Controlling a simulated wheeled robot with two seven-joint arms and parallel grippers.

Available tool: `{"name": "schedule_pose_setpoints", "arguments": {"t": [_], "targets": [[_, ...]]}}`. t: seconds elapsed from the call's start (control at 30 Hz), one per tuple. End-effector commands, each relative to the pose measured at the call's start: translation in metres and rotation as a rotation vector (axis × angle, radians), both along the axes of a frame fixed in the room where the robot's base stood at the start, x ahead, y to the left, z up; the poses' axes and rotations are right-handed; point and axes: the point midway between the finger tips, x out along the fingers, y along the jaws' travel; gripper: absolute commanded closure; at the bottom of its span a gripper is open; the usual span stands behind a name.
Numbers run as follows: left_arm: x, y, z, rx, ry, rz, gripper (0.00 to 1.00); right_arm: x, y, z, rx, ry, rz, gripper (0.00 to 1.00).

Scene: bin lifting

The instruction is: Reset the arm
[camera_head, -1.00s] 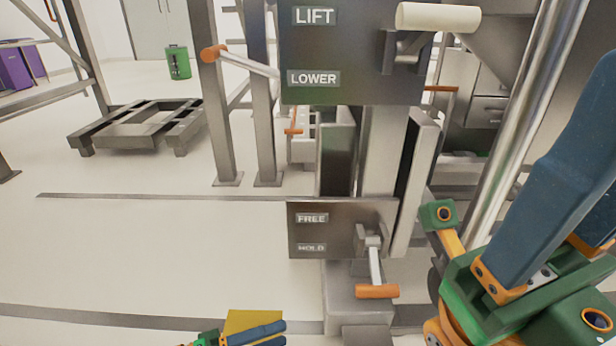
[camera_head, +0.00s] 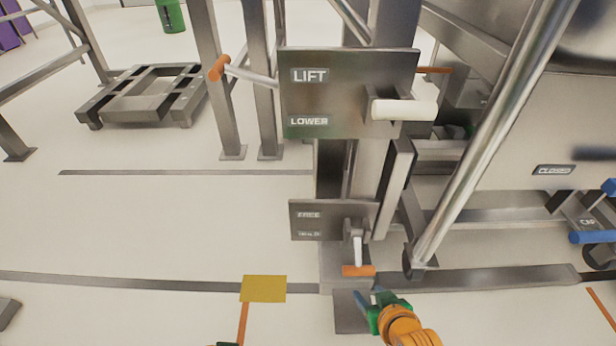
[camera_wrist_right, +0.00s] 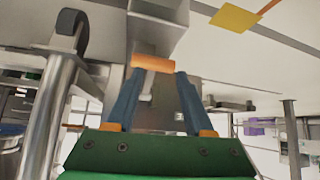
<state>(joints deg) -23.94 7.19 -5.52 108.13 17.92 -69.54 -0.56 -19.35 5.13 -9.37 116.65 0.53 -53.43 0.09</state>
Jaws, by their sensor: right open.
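My right gripper (camera_head: 370,296) is at the bottom centre of the head view, just below the orange grip of the lower lever (camera_head: 358,270). In the right wrist view its two blue fingers (camera_wrist_right: 157,78) stand apart, with the orange grip (camera_wrist_right: 153,62) across the gap near their tips. I cannot tell if they touch it. The lever hangs down beside the FREE/HOLD plate (camera_head: 312,228). My left gripper's fingers are not seen; only a green sliver shows at the bottom edge.
A yellow floor square (camera_head: 264,289) lies left of the post foot. A slanted metal cylinder (camera_head: 490,140) and a machine marked CLOSED (camera_head: 553,170) stand to the right. A low metal frame (camera_head: 145,95) is at the back left. The floor at left is mostly clear.

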Motion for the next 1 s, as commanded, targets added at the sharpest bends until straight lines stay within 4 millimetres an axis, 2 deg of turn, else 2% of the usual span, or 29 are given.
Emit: {"name": "schedule_pose_setpoints", "arguments": {"t": [0.03, 0.1, 0.17, 0.2, 0.3, 0.43, 0.7, 0.83, 1.0], "targets": [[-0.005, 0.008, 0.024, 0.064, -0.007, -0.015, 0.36, -0.035, -0.008, -0.006, -0.024, 0.147, -0.008, 0.47], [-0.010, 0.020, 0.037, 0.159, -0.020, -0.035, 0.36, -0.085, -0.018, -0.027, -0.056, 0.343, -0.017, 0.47], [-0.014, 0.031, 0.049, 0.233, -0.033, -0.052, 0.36, -0.130, -0.026, -0.037, -0.082, 0.501, -0.025, 0.47], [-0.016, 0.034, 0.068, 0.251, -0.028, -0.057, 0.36, -0.139, -0.028, -0.021, -0.089, 0.535, -0.026, 0.47], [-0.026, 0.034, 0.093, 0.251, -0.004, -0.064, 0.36, -0.145, -0.028, 0.006, -0.091, 0.544, -0.021, 0.47], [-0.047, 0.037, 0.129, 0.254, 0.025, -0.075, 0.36, -0.164, -0.031, 0.043, -0.099, 0.568, -0.013, 0.47], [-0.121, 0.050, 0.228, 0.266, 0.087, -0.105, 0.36, -0.238, -0.044, 0.142, -0.120, 0.630, 0.009, 0.47], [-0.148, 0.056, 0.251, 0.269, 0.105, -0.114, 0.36, -0.264, -0.049, 0.165, -0.126, 0.647, 0.015, 0.47], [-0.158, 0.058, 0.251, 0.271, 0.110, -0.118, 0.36, -0.275, -0.051, 0.165, -0.129, 0.652, 0.019, 0.47]]}}
